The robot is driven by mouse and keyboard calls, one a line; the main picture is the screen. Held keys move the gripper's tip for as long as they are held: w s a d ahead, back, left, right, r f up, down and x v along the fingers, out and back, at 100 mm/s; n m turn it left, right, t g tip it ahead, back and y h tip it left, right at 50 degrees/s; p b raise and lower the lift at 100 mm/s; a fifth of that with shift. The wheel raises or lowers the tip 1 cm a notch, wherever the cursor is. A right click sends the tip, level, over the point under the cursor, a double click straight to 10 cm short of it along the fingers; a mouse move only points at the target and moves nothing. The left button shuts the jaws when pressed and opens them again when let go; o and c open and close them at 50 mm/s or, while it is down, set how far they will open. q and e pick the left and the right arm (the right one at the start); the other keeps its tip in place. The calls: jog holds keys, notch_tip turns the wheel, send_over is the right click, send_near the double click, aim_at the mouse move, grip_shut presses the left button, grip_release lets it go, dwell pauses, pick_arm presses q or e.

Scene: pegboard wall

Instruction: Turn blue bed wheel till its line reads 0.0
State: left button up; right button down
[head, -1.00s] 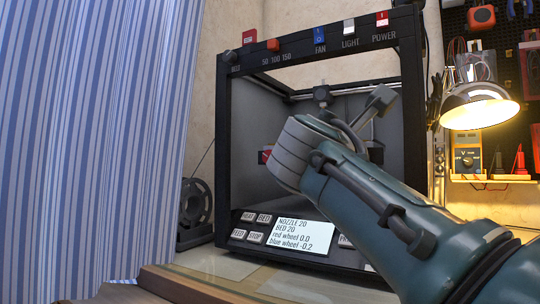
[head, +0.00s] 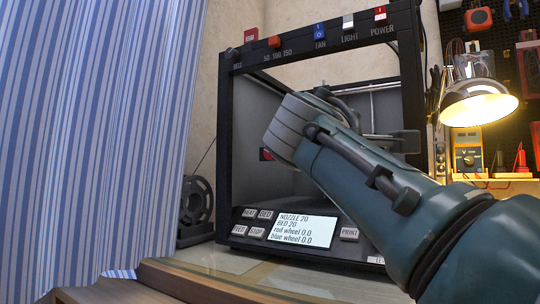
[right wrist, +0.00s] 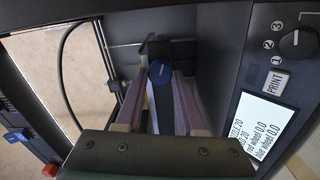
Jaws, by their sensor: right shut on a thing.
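The blue bed wheel (right wrist: 161,73), with a pale line on its face, sits inside the printer in the right wrist view. My right gripper (right wrist: 160,80) has its two fingers on either side of the wheel and is shut on it. In the head view my right arm hides the wheel and the fingers. The printer screen (head: 300,228) reads nozzle 20, bed 20, red wheel 0.0 and blue wheel 0.0. It also shows in the right wrist view (right wrist: 258,125). My left gripper is not in view.
A small red part, perhaps the red wheel (head: 266,154), shows left of my wrist. Buttons flank the screen, including PRINT (head: 349,234). A lit lamp (head: 478,106) stands at right, a striped curtain (head: 95,140) at left.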

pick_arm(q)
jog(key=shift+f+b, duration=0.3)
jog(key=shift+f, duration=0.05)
pick_arm(e)
jog(key=shift+m, duration=0.9)
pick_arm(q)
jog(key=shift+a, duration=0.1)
pick_arm(e)
jog(key=c, duration=0.5)
grip_release()
jog(key=shift+d, duration=0.1)
